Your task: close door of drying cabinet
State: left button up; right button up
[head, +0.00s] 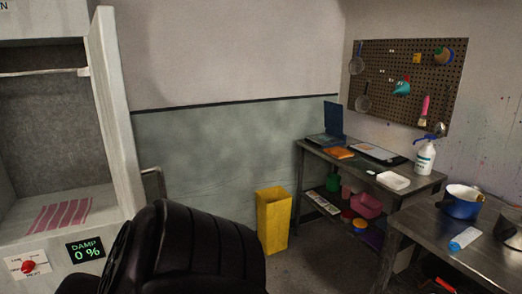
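The drying cabinet (45,120) stands at the left, cut off by the picture edge. Its grey inside shows, with a rail (40,72) across the top and a pink striped cloth (63,214) flat on its floor. The cabinet door (114,110) stands open, seen nearly edge-on at the right side of the opening. A bar handle (152,172) shows at the door's outer side. A display (85,250) below reads "DAMP 0 %", beside a red knob (28,267). Neither gripper is in view. A black ribbed part of my body hides the door's lower area.
A yellow bin (272,220) stands on the floor by the wall. A metal table (415,188) holds a laptop and a spray bottle (425,157); a nearer table (445,235) holds a blue pot (461,205). A pegboard (410,75) hangs above. Some floor near the bin is clear.

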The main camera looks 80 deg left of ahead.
aim_at(103, 44)
jog(key=i+u, duration=0.1)
jog(key=u, duration=0.35)
jog(key=i+u, duration=0.1)
jog(key=u, duration=0.35)
jog(key=i+l+u, duration=0.1)
jog(key=u, duration=0.3)
jog(key=i+l+u, duration=0.1)
jog(key=u, duration=0.35)
jog(key=l+u, duration=0.15)
jog(key=u, duration=0.3)
jog(key=i+l+u, duration=0.1)
jog(key=u, duration=0.35)
jog(key=i+l+u, duration=0.1)
jog(key=u, duration=0.3)
jog(key=l+u, duration=0.2)
jog(key=u, duration=0.15)
jog(key=i+l+u, duration=0.1)
jog(key=u, duration=0.3)
jog(key=l+u, duration=0.35)
jog(key=i+l+u, duration=0.1)
jog(key=l+u, duration=0.25)
jog(key=l, duration=0.15)
